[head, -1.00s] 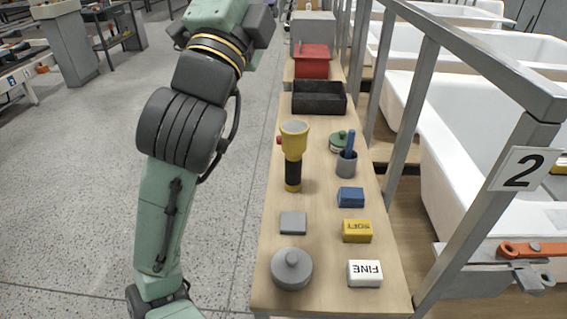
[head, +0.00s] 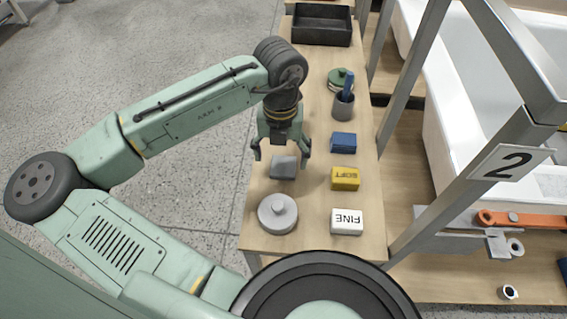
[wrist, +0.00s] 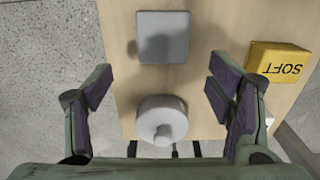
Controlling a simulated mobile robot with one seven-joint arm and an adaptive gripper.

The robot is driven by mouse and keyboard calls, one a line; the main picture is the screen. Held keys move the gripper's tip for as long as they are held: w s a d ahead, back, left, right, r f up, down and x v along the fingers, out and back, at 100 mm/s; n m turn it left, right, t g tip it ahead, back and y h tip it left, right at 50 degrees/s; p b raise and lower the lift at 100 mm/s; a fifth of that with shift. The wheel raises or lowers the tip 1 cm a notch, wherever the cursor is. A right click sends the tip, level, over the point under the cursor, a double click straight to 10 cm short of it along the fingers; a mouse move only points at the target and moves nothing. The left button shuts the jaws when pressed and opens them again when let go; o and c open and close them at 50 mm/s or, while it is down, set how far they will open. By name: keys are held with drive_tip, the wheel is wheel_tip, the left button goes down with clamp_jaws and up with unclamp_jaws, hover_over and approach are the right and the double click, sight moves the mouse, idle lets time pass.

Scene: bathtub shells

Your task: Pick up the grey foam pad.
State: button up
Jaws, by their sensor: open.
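The grey foam pad (head: 283,167) is a small square block lying on the wooden bench, near its left edge. In the wrist view the pad (wrist: 163,36) is at the top, ahead of the fingers and roughly midway between their lines. My gripper (head: 281,150) is open and empty above the bench, pointing down, close to the pad in the head view. In the wrist view its two dark-padded fingers (wrist: 158,92) are spread wide. How high the gripper is above the pad I cannot tell exactly.
A round grey knobbed weight (head: 277,213) stands near the pad and shows between the fingers in the wrist view (wrist: 162,120). Yellow SOFT (head: 345,179), white FINE (head: 347,221) and blue (head: 343,143) blocks lie to the right.

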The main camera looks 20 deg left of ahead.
sight(283, 172)
drive_tip(key=f, duration=0.2)
drive_tip(key=f+p, duration=0.1)
drive_tip(key=f, duration=0.2)
drive_tip(key=shift+s+d+f, duration=0.15)
drive_tip(key=shift+d+f, duration=0.05)
drive_tip(key=shift+f, duration=0.1)
drive_tip(key=shift+c, duration=0.2)
drive_tip(key=c, duration=0.9)
drive_tip(key=shift+r, duration=0.15)
